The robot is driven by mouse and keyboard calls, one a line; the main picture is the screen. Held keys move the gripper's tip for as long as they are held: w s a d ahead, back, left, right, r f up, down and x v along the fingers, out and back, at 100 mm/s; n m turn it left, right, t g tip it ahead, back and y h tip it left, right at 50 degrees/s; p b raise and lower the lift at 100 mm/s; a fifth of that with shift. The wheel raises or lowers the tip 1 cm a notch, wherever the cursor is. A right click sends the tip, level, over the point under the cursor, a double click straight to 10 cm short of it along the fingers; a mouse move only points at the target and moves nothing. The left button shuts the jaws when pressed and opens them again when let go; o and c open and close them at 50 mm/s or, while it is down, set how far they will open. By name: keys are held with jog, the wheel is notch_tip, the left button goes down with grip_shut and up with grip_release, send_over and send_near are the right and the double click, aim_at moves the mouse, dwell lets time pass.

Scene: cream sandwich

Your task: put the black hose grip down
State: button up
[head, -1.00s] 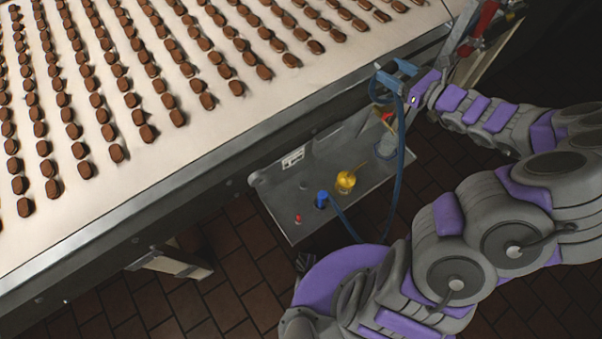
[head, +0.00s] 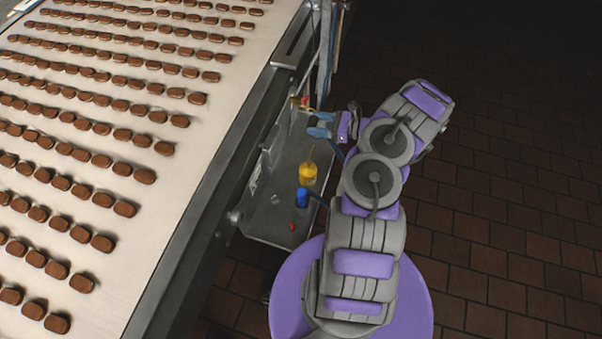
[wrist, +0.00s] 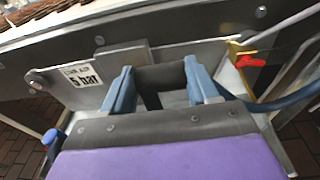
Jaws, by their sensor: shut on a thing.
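My gripper (head: 322,125) is above the back part of the grey metal shelf (head: 262,222) beside the conveyor. In the wrist view its two blue fingers (wrist: 160,88) are shut on the black hose grip (wrist: 162,74), a dark piece spanning between them. A blue hose (wrist: 285,103) runs off to the right in the wrist view. Part of the grip is hidden by my gripper. I cannot tell whether the grip touches the shelf. In the head view my arm and gripper hide the grip.
A yellow can (head: 308,174) and a blue cylinder (head: 302,198) stand on the shelf, near a small red knob (head: 292,227). A red and brass fitting (wrist: 250,62) is right of my gripper. A "5 bar" label (wrist: 83,76) is left. The conveyor (head: 130,200) carries many chocolate pieces.

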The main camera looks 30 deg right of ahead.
jog(key=s+d+f+b, duration=0.1)
jog(key=s+d+f, duration=0.2)
jog(key=s+f, duration=0.45)
jog(key=s+d+f+b, duration=0.1)
jog(key=s+d+f, duration=0.2)
jog(key=s+f, duration=0.45)
jog(key=b, duration=0.3)
send_over(321, 154)
jog(key=s, duration=0.2)
jog(key=shift+s+d+f, duration=0.1)
jog(key=shift+d+f, duration=0.05)
jog(key=shift+f, duration=0.8)
jog(key=shift+w+t+h, duration=0.3)
jog(key=shift+w, duration=0.55)
jog(key=shift+w+a+f, duration=0.15)
jog(key=shift+a+f, duration=0.1)
jog(key=shift+f, duration=0.05)
notch_tip(321, 154, down, 3)
jog(key=shift+a+r+b, duration=0.1)
jog(key=shift+b, duration=0.65)
jog(key=shift+d, duration=0.2)
